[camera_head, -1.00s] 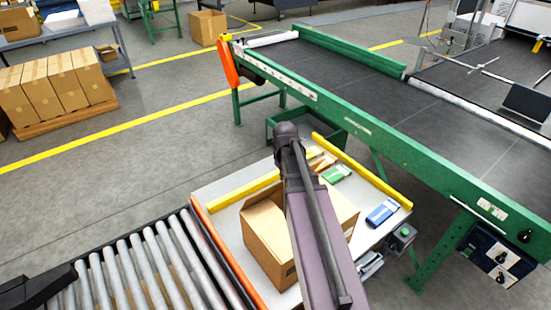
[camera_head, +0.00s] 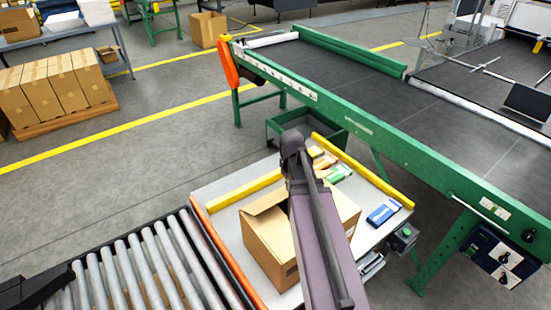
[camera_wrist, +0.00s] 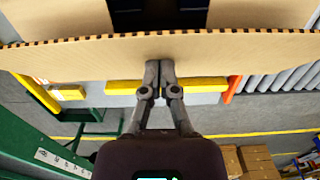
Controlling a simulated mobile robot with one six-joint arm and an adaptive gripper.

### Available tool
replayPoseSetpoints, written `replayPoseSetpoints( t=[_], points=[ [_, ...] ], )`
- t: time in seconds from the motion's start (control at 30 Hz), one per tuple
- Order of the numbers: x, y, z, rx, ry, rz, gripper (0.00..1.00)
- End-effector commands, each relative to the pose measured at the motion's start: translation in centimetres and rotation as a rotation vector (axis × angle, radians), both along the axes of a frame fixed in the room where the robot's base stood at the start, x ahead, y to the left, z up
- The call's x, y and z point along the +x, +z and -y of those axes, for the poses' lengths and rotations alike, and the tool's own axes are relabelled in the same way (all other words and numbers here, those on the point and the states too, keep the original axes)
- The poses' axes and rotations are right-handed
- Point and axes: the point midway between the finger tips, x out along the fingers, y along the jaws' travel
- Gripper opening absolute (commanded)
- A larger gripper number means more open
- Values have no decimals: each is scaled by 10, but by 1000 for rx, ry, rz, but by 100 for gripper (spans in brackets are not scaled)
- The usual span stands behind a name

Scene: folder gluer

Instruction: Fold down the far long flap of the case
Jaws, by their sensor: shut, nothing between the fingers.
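The open brown case (camera_head: 268,246) stands on the white table, partly hidden behind my arm in the head view. Its far long flap (camera_head: 264,203) leans inward over the opening at a slant. In the wrist view the flap (camera_wrist: 80,58) spans the picture as a wide cardboard band with a corrugated edge. My gripper (camera_wrist: 159,64) is shut and empty, its fingertips at the flap's outer face near the middle; I cannot tell whether they touch. Beyond the edge, two cardboard panels (camera_wrist: 55,17) flank a dark gap. The gripper is hidden in the head view.
Yellow rails (camera_head: 240,190) border the white table (camera_head: 228,228). Small packets, including a blue one (camera_head: 382,212), lie to the case's right. A roller conveyor (camera_head: 150,265) is at left, and a green-framed belt conveyor (camera_head: 385,100) stands behind and right.

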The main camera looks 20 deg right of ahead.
Motion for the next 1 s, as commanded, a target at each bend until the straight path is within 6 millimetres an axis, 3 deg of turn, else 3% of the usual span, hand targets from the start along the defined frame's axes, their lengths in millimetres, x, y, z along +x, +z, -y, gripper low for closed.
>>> replayPoseSetpoints(
  t=[0.57,1.0],
  points=[
    [-9,-8,2,0,0,0,0],
    [-22,-26,4,0,0,0,0]
  ],
)
